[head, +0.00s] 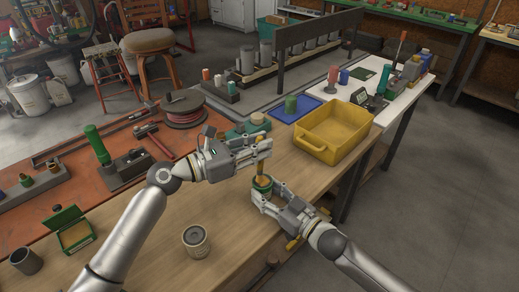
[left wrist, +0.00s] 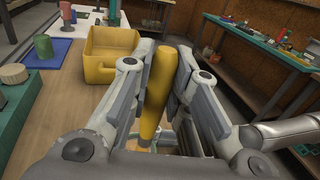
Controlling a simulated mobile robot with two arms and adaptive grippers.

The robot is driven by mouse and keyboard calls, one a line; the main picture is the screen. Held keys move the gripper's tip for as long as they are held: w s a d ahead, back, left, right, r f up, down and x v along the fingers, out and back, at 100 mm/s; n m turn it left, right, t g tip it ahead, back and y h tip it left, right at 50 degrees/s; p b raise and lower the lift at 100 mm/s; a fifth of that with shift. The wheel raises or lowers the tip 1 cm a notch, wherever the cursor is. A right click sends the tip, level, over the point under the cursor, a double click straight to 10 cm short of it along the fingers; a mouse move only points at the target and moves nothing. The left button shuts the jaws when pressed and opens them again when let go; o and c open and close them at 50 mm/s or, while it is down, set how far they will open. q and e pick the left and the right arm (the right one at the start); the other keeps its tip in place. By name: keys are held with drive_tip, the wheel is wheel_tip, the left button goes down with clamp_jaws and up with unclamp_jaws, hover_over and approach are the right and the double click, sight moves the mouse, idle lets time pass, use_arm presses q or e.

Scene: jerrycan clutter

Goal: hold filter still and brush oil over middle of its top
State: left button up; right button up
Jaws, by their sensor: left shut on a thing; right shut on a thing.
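My left gripper (head: 266,151) is shut on the yellow handle of the brush (head: 261,170), which stands close to upright. In the left wrist view the handle (left wrist: 160,85) shows between the two fingers of my left gripper (left wrist: 168,75). Below it, the green and pale round filter (head: 263,184) stands near the wooden bench's front edge. My right gripper (head: 262,197) is shut around the filter's side from the front right. The brush's lower end is over the filter's top. The bristles are too small to make out, so I cannot tell whether they touch.
An open yellow bin (head: 311,149) stands on the bench to the right and behind. A tin can (head: 196,243) stands nearer the front left. An open green box (head: 75,233) and a dark cup (head: 26,261) are at the far left. Bare wood lies between.

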sight(259, 137)
use_arm(q)
drive_tip(key=shift+w+r, duration=0.1)
drive_tip(key=shift+r, duration=2.65)
use_arm(e)
drive_tip(key=o, duration=0.9)
drive_tip(key=shift+o, duration=0.2)
drive_tip(key=v, duration=1.2)
